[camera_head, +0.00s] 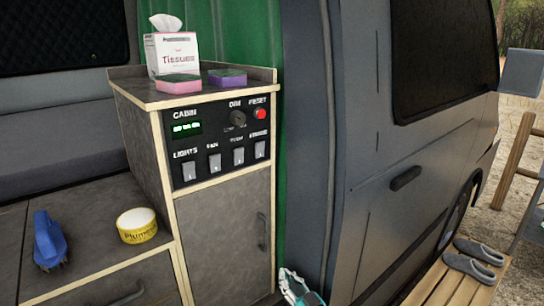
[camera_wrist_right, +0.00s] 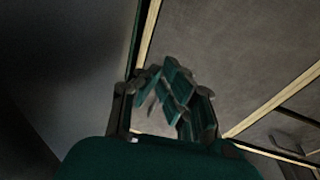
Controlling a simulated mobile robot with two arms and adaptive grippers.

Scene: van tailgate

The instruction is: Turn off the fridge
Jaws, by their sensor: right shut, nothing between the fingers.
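A black control panel (camera_head: 221,140) is set in the front of a grey cabinet in the head view. Its lower row holds several rocker switches, with labels that seem to read lights, fan, pump and fridge. The rightmost, fridge switch (camera_head: 260,150) is at the panel's lower right; its on or off position is too small to tell. My right gripper (camera_head: 293,287) is low at the bottom edge, well below the panel and apart from it. In the right wrist view its fingers (camera_wrist_right: 172,88) are closed together with nothing held. My left gripper is out of view.
The cabinet door (camera_head: 225,235) is shut. The van's side (camera_head: 385,220) stands close right.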

